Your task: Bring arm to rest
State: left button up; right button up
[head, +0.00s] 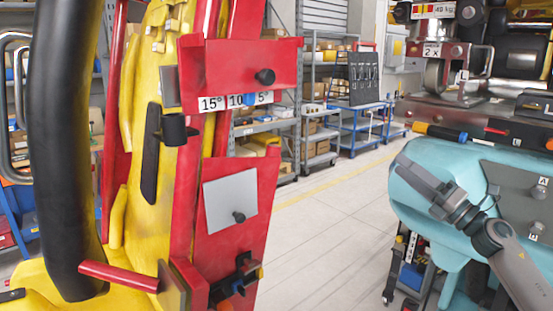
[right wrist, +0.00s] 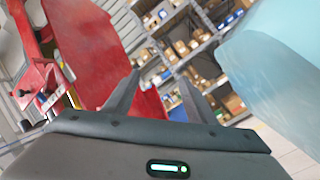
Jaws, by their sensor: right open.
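My right gripper (head: 424,186) shows at the right of the head view, its arm coming in from the lower right corner. It appears in front of a light-blue rounded body (head: 412,199) with a dark top panel. In the right wrist view its two fingers stand apart with nothing between them (right wrist: 159,76). Whether it touches the blue body cannot be told. My left gripper is out of view.
A yellow seat with red frame panels (head: 282,62) and a thick black padded bar (head: 62,140) fills the left. Shelves (head: 318,125) stand behind. The middle floor (head: 325,225) is clear.

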jog(key=s+a+f+m+g+h, duration=0.1)
jog(key=s+f+m+h, duration=0.4)
jog(key=f+m, duration=0.5)
jog(key=s+f+m+h, duration=0.6)
jog(key=f+m, duration=0.1)
jog(key=f, duration=0.6)
jog(key=s+a+f+m+g+h, duration=0.1)
jog(key=s+f+m+h, duration=0.4)
jog(key=f+m, duration=0.5)
jog(key=s+a+f+m+g+y, duration=0.15)
jog(key=s+a+f+g, duration=0.35)
jog(key=s, duration=0.7)
jog(key=s+f+m+g, duration=0.25)
jog(key=s+f, duration=0.45)
jog(key=s, duration=0.4)
jog(key=s+a+f+m+g+y, duration=0.1)
jog(key=s+a+f+g, duration=0.4)
jog(key=s, duration=0.7)
notch_tip(320, 180, down, 32)
jog(key=s+d+b, duration=0.1)
jog(key=d+b, duration=0.1)
jog(key=s+d+f+g+b, duration=0.1)
jog(key=s+d+f+g, duration=0.1)
jog(key=s+f, duration=1.6)
jog(key=shift+d+f+b, duration=0.2)
jog(key=shift+d+b, duration=0.15)
jog(key=shift+d, duration=0.2)
